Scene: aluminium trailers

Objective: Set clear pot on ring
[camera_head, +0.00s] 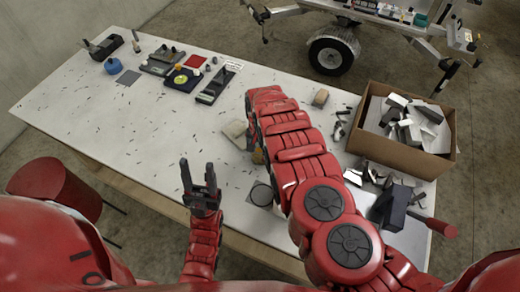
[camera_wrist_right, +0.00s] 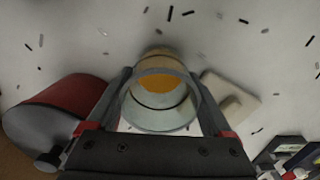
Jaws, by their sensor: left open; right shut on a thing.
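The clear pot (camera_wrist_right: 160,119) is a see-through round vessel with a pale rim, between the fingers of my right gripper (camera_wrist_right: 160,82), which is shut on it. Orange shows inside or through it; I cannot tell which. In the head view my right arm hides most of that gripper and the pot. My left gripper (camera_head: 200,180) is open and empty, pointing up above the table's near side.
A pale flat block (camera_wrist_right: 231,98) lies beside the pot. Black fixtures (camera_head: 214,88) flank the ring plate. A blue round object (camera_head: 113,66) stands further left. A cardboard box (camera_head: 395,151) of metal pieces stands at right. Dark slivers litter the white table (camera_head: 130,125).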

